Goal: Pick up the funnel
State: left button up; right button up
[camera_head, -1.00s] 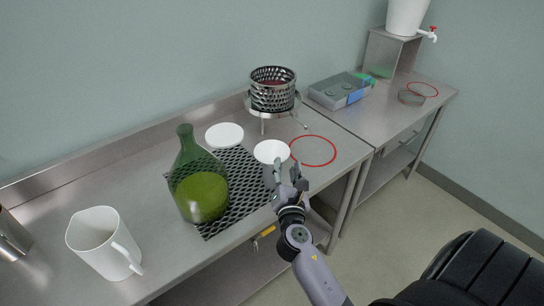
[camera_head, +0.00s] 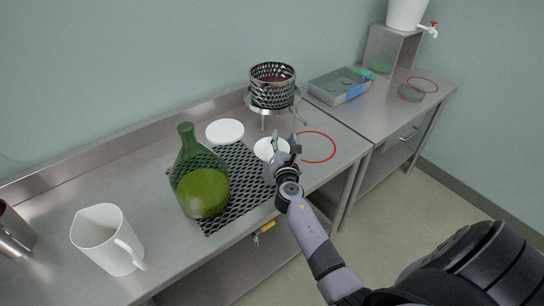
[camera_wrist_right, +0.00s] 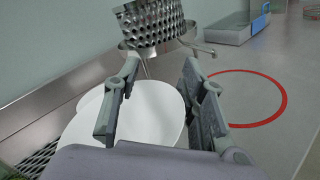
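A white round piece (camera_head: 264,147), which looks like the funnel, sits at the right edge of the black mesh mat, partly hidden by my right gripper. A second white disc (camera_head: 225,131) lies behind the mat. My right gripper (camera_head: 286,140) is open over the near side of the first white piece. In the right wrist view the white piece (camera_wrist_right: 155,112) shows between and beyond the spread fingers (camera_wrist_right: 160,95). No grip on it shows, and its underside is hidden. My left gripper is not in view.
A green flask (camera_head: 203,190) stands on the black mat (camera_head: 243,195), with a white pitcher (camera_head: 105,240) to its left. A perforated steel basket (camera_head: 272,88) on a stand is behind the gripper. A red ring (camera_head: 333,150) marks clear counter to the right.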

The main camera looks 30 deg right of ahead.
jog(key=shift+s, duration=0.1)
jog(key=shift+c, duration=0.3)
grip_shut()
